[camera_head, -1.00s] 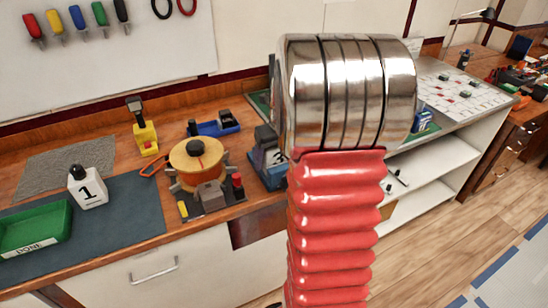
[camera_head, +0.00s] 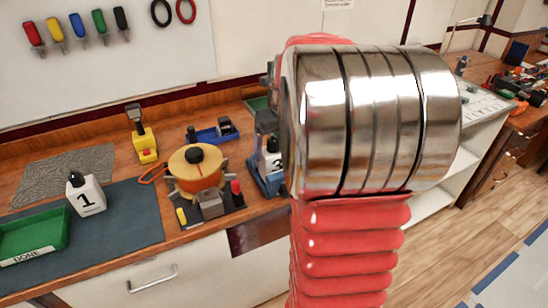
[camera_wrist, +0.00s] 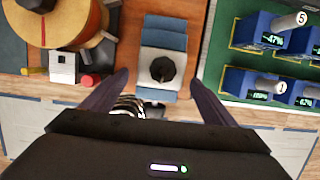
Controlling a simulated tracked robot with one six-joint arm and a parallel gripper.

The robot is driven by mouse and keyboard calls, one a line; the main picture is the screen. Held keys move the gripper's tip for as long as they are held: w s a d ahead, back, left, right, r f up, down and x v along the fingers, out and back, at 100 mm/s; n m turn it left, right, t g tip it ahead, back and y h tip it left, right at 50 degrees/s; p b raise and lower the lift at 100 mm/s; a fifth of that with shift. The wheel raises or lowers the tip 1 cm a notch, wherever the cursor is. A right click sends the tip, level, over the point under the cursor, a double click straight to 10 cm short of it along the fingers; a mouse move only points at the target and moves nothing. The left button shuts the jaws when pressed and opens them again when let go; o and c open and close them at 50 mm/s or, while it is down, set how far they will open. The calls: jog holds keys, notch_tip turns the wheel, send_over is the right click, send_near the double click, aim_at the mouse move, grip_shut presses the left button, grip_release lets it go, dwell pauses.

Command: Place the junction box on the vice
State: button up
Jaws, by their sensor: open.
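A blue vice (camera_head: 268,186) stands on the wooden bench, partly behind my arm in the head view; its blue body also shows in the wrist view (camera_wrist: 164,38). I cannot tell for certain which thing is the junction box. A small grey box (camera_head: 210,204) sits before the orange reel.
The orange reel (camera_head: 196,168) is left of the vice. Blue units with displays (camera_wrist: 258,32) stand on a green board right of the gripper. My arm hides the bench's right part.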

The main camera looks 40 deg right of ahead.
jog(key=v, duration=0.4)
jog(key=shift+f, duration=0.1)
dwell(0.6)
jog(key=shift+a, duration=0.25)
jog(key=s+a+r+n+t, duration=0.1)
jog(key=s+a+r+n, duration=0.1)
jog(key=a+n, duration=0.75)
jog(key=s+a+r+n, duration=0.1)
jog(key=s+a+n, duration=0.1)
jog(key=a+n, duration=0.75)
jog(key=s+a+f+n+t, duration=0.1)
jog(key=s+a+n, duration=0.8)
jog(key=n, duration=1.1)
jog(key=shift+s+a+f+t+y, duration=0.35)
jog(key=shift+a+f, duration=0.4)
jog(key=shift+a, duration=0.45)
jog(key=shift+w, duration=0.1)
